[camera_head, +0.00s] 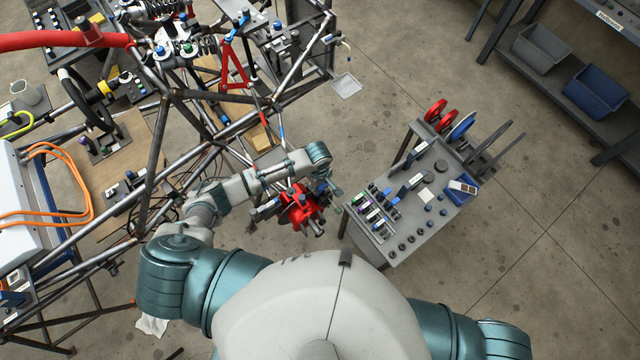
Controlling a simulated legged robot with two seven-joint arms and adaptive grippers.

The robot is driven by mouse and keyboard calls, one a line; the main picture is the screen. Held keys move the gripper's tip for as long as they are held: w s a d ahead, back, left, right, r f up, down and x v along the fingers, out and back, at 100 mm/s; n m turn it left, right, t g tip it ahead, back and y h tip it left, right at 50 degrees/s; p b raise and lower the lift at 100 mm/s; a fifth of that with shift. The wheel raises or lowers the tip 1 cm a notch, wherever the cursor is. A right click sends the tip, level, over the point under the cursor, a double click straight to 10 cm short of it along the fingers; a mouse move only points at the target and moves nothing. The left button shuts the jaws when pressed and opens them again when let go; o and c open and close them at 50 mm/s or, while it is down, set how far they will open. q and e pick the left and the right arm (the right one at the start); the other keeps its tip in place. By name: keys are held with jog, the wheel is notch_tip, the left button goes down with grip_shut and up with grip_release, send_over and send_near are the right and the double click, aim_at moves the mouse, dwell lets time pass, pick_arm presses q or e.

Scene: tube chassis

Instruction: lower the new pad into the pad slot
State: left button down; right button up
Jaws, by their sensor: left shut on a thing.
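A red caliper-like part (300,207) sits at the right end of the tube chassis, near the middle of the view. My left arm reaches in over the chassis, and its gripper (330,192) is close beside the upper right of the red part. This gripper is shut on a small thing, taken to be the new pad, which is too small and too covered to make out. The pad slot cannot be told apart in the red part. I cannot tell whether the held thing touches the red part. My right gripper is out of view; only that arm's shoulder shows.
A grey tool cart (408,250) stands just right of the red part, with small parts, a blue bin (461,190) and red discs (436,110). Chassis tubes (150,165) fill the left. Shelves (560,60) stand top right. The floor (560,240) at right is clear.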

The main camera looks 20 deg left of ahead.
pick_arm(q)
jog(key=shift+f, duration=0.3)
jog(key=shift+r, duration=1.05)
jog(key=shift+f, duration=0.15)
dwell(0.7)
jog(key=shift+f, duration=0.9)
jog(key=shift+r, duration=0.1)
jog(key=shift+r, duration=0.9)
